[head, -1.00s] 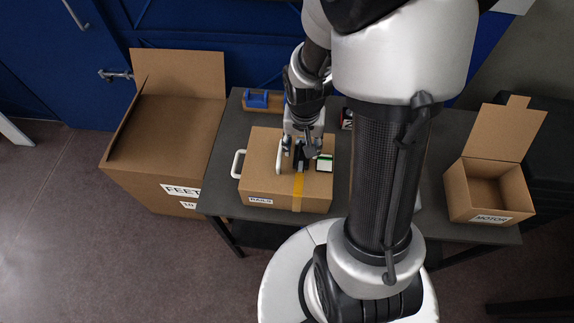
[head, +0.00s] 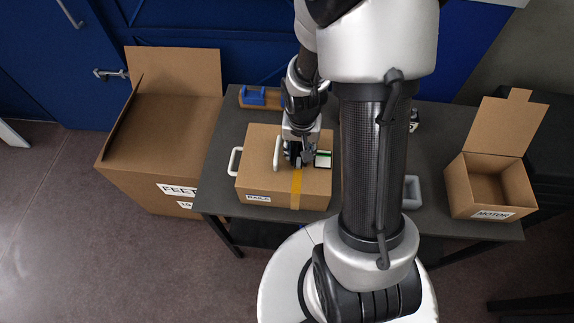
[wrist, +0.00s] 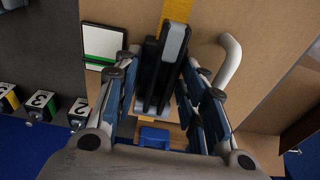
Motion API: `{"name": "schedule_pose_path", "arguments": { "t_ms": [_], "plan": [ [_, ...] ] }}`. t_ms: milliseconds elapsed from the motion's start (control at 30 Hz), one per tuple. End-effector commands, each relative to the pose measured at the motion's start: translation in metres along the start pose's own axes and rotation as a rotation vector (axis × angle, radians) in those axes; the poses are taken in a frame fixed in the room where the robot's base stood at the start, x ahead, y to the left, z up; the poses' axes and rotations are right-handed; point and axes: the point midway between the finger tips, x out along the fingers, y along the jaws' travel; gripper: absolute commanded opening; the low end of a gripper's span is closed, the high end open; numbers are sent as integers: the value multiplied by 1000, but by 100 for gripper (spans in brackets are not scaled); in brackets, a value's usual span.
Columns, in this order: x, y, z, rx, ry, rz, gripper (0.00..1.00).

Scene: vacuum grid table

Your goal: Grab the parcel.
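The parcel is taken to be the closed cardboard box labelled "RAILS" (head: 258,182) on the dark table, with yellow tape along its top. White handle shapes show at its left side and on its top left. My gripper (head: 294,162) is over the box top, near the tape and beside the top handle. In the wrist view, the blue-padded fingers of my gripper (wrist: 160,62) stand apart on both sides of a black and grey part above the tape; I cannot tell what it is. The box top (wrist: 265,30) shows beyond, with the white handle (wrist: 232,62) at right. Contact is unclear.
A large open "FEET" box (head: 150,160) stands left of the table. An open "MOTOR" box (head: 492,185) is at the table's right. A blue item (head: 254,96) lies behind the parcel. Numbered blocks (wrist: 40,103) show in the wrist view. My arm hides the table's middle.

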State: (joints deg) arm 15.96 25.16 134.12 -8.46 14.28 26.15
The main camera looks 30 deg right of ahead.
Motion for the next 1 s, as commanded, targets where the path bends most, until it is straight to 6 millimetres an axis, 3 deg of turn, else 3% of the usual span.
{"name": "schedule_pose_path", "arguments": {
  "t_ms": [467,1000],
  "plan": [
    [0,0,0,0,0,0,0],
    [-1,0,-1,0,2,-1,0]
  ]
}}
